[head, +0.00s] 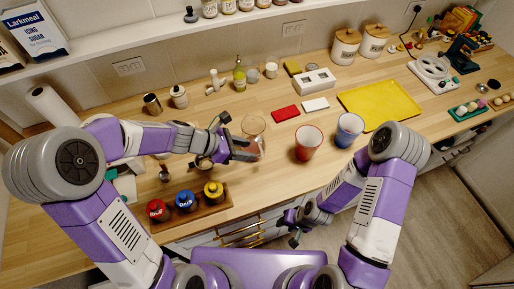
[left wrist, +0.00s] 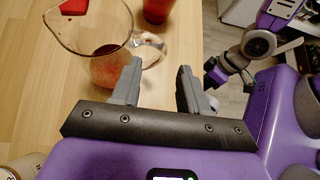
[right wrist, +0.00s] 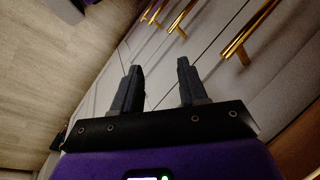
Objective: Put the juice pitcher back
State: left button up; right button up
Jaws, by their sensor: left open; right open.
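The juice pitcher (head: 254,127) is clear glass with a little red juice at the bottom. It stands upright on the wooden counter (head: 325,178). In the left wrist view the pitcher (left wrist: 92,62) is at upper left, its handle (left wrist: 153,52) pointing right, just beyond the fingertips. My left gripper (head: 247,149) is open at the pitcher's near side; its fingers (left wrist: 160,68) are apart and hold nothing. The handle is partly hidden in the head view. My right gripper (head: 296,222) is open and empty in front of the counter, and its fingers (right wrist: 160,66) face cabinet fronts.
A red cup (head: 308,144) and a blue cup (head: 348,130) stand right of the pitcher. A red block (head: 285,114) lies behind. A wooden rack with red, blue and yellow-topped bottles (head: 185,200) is at front left. A yellow tray (head: 380,101) lies further right.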

pick_arm(q)
jog(key=p+v, duration=0.1)
jog(key=v, duration=0.4)
dwell(0.4)
